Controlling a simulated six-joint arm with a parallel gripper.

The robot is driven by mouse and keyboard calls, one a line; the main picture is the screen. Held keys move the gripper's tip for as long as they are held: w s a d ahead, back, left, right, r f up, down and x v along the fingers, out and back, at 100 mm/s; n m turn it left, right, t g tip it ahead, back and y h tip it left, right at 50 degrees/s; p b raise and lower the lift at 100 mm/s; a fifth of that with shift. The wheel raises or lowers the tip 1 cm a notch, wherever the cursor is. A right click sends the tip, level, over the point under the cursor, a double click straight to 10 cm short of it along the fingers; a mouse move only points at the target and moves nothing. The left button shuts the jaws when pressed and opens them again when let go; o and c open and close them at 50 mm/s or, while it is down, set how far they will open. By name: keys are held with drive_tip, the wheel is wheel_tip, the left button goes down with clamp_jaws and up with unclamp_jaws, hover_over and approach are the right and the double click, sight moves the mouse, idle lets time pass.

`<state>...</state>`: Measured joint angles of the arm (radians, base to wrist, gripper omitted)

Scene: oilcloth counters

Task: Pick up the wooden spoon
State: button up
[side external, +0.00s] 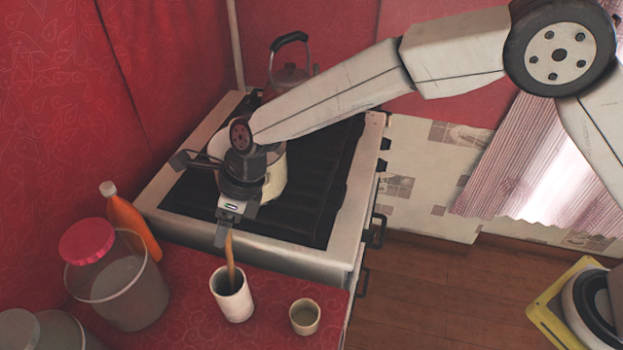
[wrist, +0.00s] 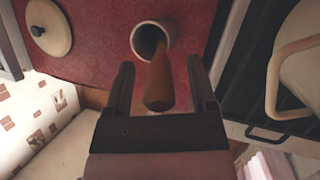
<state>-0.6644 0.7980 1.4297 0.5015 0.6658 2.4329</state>
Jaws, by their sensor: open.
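The wooden spoon (side external: 231,258) stands in a white cylindrical holder (side external: 233,297) on the red counter, leaning slightly, with its handle sticking up. Its lower part is hidden inside the holder. My gripper (side external: 224,238) is above the holder, pointing down, at the top of the handle. In the wrist view the spoon's handle end (wrist: 159,88) lies between the two open fingers of my gripper (wrist: 159,82), and no finger clearly touches it. The holder's mouth (wrist: 152,38) shows just beyond the fingertips.
A small cup (side external: 305,317) stands right of the holder. A lidded jar (side external: 115,285) and an orange bottle (side external: 131,221) stand to the left. Behind is the stove (side external: 330,215) with a pot (side external: 275,178) and a kettle (side external: 290,75). The counter's right edge drops to the floor.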

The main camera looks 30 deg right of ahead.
idle(0.5)
clamp_jaws()
wheel_tip(320, 180, up, 18)
idle(0.9)
idle(0.5)
